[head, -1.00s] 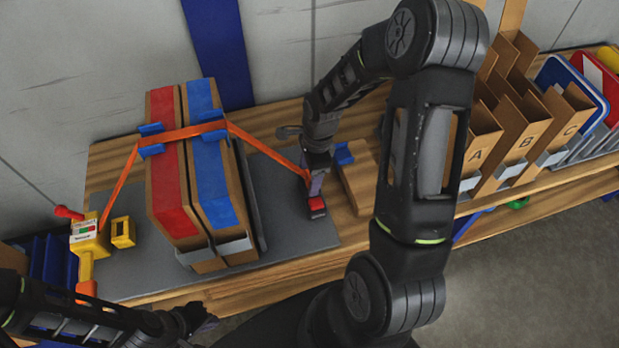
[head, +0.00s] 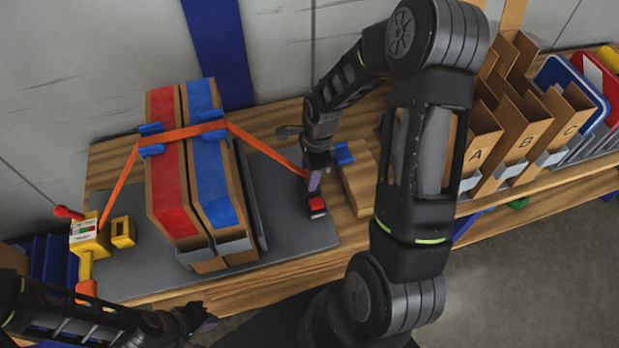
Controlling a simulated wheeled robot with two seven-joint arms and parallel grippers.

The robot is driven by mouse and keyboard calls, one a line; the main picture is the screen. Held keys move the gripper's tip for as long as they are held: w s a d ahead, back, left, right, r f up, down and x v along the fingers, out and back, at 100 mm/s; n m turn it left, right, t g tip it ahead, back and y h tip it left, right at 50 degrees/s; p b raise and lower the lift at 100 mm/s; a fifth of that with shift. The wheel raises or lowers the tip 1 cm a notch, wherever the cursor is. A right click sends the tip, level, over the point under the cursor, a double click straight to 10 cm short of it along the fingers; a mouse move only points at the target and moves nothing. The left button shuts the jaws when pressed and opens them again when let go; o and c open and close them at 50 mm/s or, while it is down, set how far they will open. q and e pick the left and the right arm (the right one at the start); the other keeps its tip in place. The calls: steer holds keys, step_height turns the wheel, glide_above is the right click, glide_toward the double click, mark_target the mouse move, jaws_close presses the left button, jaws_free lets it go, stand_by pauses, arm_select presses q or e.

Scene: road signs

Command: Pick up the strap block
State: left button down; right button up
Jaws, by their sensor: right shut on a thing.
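The strap block (head: 316,205), small and red with a dark body, is at the right end of the orange strap (head: 262,148), low over the right edge of the grey mat (head: 285,235). I cannot tell whether it touches the mat. My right gripper (head: 314,186) points down and is shut on the block's upper part, hiding some of it. The strap runs from the block over two tall cartons, red-topped (head: 170,180) and blue-topped (head: 208,160), to a yellow tensioner (head: 88,240) at left. My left gripper (head: 205,322) is at the bottom; its finger gap is unclear.
A wooden block with a blue piece (head: 344,154) stands just right of my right gripper. A yellow buckle (head: 122,232) lies left of the cartons. Lettered wooden holders (head: 520,140) and road signs (head: 572,90) fill the right of the bench. My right arm hides the bench middle.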

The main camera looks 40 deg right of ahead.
jaws_close()
steer(key=shift+r, duration=0.1)
step_height(320, 180, up, 10)
steer(key=shift+f, duration=0.1)
stand_by(0.6)
steer(key=o, duration=0.5)
jaws_free()
steer(key=c, duration=0.4)
steer(key=shift+c, duration=0.2)
